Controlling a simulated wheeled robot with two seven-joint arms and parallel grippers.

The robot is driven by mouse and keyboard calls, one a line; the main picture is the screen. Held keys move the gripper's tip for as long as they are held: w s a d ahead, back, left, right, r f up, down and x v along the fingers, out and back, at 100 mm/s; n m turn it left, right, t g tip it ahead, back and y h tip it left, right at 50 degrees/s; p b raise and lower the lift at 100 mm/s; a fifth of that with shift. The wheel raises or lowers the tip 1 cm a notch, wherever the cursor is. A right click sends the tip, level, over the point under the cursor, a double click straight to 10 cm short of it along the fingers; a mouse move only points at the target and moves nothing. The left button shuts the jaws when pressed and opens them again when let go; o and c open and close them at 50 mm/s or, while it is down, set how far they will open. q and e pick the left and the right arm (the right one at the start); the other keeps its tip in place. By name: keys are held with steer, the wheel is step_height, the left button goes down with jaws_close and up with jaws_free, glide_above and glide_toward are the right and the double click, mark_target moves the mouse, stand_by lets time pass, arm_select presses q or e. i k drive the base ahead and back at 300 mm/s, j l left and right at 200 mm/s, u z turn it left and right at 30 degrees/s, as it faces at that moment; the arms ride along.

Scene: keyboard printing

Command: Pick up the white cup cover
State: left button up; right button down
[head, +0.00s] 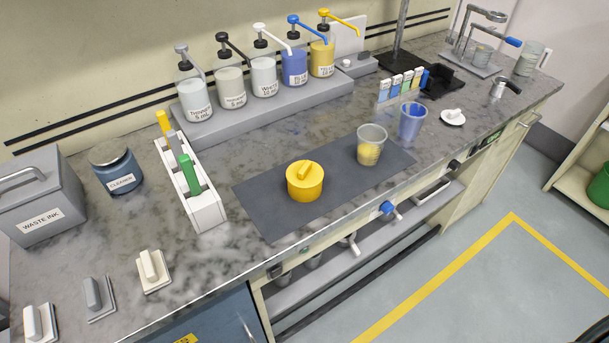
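The white cup cover (453,117) is a small round white lid with a raised knob. It lies flat on the grey marbled countertop (330,120), near the front edge at the right. A translucent cup with blue contents (412,121) stands just left of it, apart from it. A clear cup with yellow contents (371,145) stands further left on a dark grey mat (262,208). A yellow cup cover with a handle (305,180) is also on the mat and appears to sit on a container. Neither of my grippers is in view.
Several pump bottles (264,76) stand on a raised grey shelf at the back. A small rack of colour-tipped items (403,85) is behind the cover. A dark-handled object (500,89) stands to its right. A tool holder (190,183) and waste ink box (42,195) are at left.

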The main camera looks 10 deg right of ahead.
mark_target(454, 117)
steer(key=z, duration=1.35)
steer(key=u, duration=0.4)
steer(key=i+l+u, duration=0.15)
steer(key=u, duration=0.2)
steer(key=l+u, duration=0.35)
steer(key=i+l+u, duration=0.1)
steer(key=l+u, duration=0.75)
steer(key=l, duration=2.05)
steer(key=k+l, duration=0.15)
steer(key=l, duration=0.3)
